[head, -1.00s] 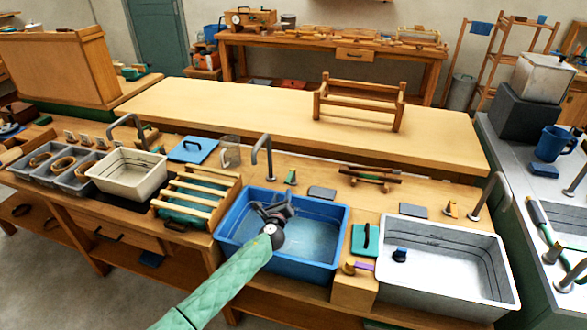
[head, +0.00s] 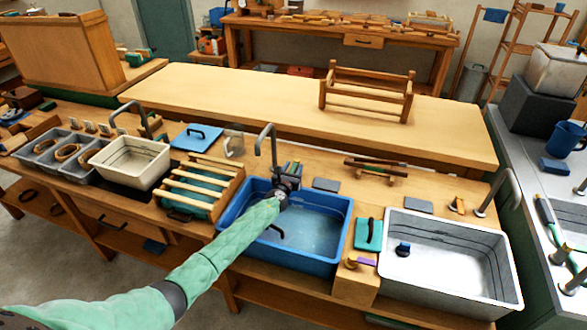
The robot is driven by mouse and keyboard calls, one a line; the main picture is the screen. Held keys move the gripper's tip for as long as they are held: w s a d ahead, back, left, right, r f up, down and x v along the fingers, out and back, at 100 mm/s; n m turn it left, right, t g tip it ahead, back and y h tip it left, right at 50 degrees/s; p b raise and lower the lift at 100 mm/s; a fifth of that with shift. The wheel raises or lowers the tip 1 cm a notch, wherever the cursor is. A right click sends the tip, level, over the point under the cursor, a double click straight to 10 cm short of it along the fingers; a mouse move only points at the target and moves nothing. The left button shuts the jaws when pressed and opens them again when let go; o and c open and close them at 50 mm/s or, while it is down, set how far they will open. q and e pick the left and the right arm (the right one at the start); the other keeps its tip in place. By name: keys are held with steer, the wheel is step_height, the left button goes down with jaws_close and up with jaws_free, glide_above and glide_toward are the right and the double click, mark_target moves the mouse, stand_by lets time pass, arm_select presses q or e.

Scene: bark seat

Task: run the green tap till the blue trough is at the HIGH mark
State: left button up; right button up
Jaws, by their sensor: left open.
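The blue trough (head: 300,262) is set in the bench, with a bluish floor and a dark handle-like piece (head: 277,231) inside. I cannot tell its water level, and no HIGH mark is readable. A grey spout (head: 268,143) stands at its back left edge, with no stream visible. My left gripper (head: 290,172) is open at the trough's back edge, right of the spout. It is at the green tap (head: 297,167), which it mostly hides; I cannot tell whether they touch. My green-sleeved left arm crosses the trough's left side. My right gripper is out of view.
A slatted rack (head: 203,185) and clear jug (head: 233,142) are left.

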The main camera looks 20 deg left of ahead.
arm_select(q)
steer(key=shift+w+f, duration=0.1)
steer(key=shift+w, duration=0.2)
steer(key=shift+c, duration=0.4)
jaws_close()
steer(key=shift+d, duration=0.1)
